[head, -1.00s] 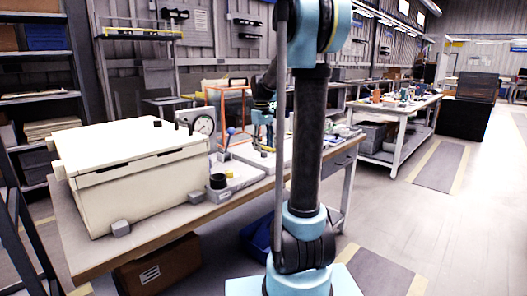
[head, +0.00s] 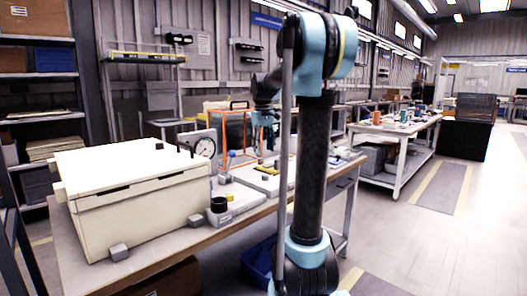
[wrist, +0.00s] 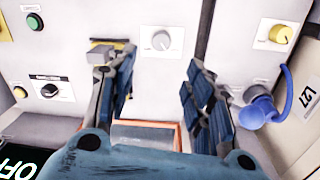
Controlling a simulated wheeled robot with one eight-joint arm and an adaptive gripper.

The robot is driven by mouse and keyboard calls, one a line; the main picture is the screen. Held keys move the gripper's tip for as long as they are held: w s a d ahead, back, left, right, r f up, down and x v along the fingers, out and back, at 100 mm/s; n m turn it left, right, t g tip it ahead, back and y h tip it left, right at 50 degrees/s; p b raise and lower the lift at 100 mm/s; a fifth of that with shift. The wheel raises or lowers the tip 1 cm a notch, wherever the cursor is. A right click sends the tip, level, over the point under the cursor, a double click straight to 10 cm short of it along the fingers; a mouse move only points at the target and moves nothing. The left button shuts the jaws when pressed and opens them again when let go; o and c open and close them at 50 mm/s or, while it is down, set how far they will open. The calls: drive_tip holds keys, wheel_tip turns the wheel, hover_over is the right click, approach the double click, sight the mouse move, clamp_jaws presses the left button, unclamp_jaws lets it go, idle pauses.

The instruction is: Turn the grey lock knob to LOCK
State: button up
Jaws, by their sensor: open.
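A light grey round knob (wrist: 162,40) sits on a white panel in the wrist view, with dial marks around it. Its printed labels are too small to read. My gripper (wrist: 148,68) is open and empty, one finger to the left of the knob and the other to its lower right. The knob appears beyond the fingertips, and neither finger visibly touches it. In the head view my gripper (head: 262,119) hangs over the back of the bench by an orange frame; the grey knob cannot be made out there.
In the wrist view, a blue lever (wrist: 262,108) and a yellow knob (wrist: 280,34) are on the right. A black knob (wrist: 50,90) and a green button (wrist: 34,21) are on the left. A large cream case (head: 130,190) fills the bench's left end.

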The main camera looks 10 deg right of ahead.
sight(265, 175)
wheel_tip(265, 175, up, 5)
drive_tip(key=m, duration=0.7)
drive_tip(key=f, duration=1.7)
drive_tip(key=shift+w+d+f, duration=0.1)
drive_tip(key=shift+d, duration=0.15)
drive_tip(key=c, duration=1)
